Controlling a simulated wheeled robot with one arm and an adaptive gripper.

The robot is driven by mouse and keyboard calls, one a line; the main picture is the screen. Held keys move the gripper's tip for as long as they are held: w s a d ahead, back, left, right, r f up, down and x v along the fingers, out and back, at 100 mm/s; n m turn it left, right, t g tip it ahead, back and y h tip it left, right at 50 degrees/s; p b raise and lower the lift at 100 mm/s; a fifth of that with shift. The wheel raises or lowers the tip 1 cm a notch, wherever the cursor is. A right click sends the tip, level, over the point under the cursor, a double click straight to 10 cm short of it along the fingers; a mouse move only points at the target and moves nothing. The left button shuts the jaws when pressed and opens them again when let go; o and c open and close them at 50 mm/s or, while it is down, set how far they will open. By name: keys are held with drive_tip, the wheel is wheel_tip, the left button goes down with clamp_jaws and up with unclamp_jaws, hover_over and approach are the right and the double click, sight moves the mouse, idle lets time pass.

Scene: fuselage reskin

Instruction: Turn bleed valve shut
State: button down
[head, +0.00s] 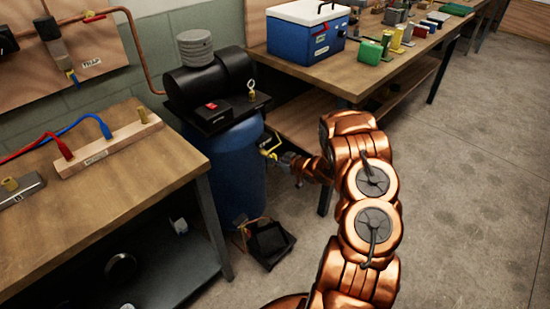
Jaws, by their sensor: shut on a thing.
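A blue compressor tank (236,160) stands upright between two benches, with a black motor on top. A yellow valve handle (269,148) sticks out from the tank's right side; I take it for the bleed valve. My gripper (284,158) reaches in from the right and is shut on the yellow handle. The fingers are small here and partly hide the handle, so its exact angle is hard to tell.
A black tray (270,243) lies on the floor below the tank. A wooden bench (130,190) stands at left, close to the tank. Another bench (390,75) behind my arm carries a blue cooler (300,38). The floor at right is clear.

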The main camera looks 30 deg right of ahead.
idle(0.8)
drive_tip(key=c, duration=1.2)
unclamp_jaws()
drive_tip(key=shift+c, duration=0.2)
drive_tip(key=shift+s, duration=0.1)
drive_tip(key=v, duration=1.1)
drive_tip(key=shift+s+d+r, duration=0.15)
drive_tip(key=shift+s+r, duration=0.05)
drive_tip(key=shift+s, duration=0.15)
